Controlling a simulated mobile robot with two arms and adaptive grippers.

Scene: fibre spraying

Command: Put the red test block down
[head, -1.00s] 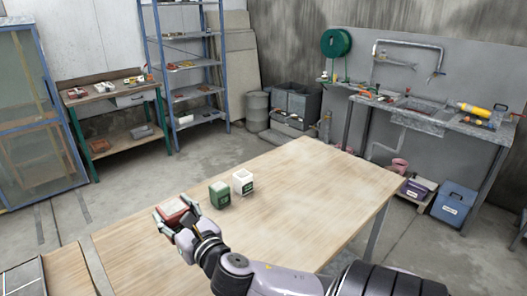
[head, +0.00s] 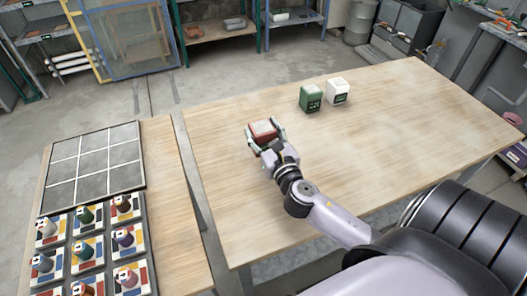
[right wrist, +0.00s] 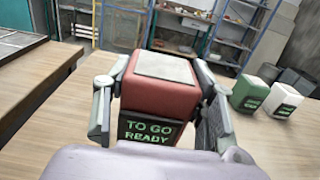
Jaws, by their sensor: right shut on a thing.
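The red test block (head: 263,130) is between the two fingers of my right gripper (head: 265,138), which is shut on it, over the left part of the wooden table (head: 390,125). In the right wrist view the red block (right wrist: 161,83) is upright, with a pale top and a dark face with green text reading "TO GO READY". The right gripper's fingers (right wrist: 160,100) press on both its sides. I cannot tell whether the block's base touches the table. My left gripper is not in view.
A green block (head: 310,98) and a white block (head: 338,91) stand together on the table, to the right of and beyond the red block. The table's middle is clear.

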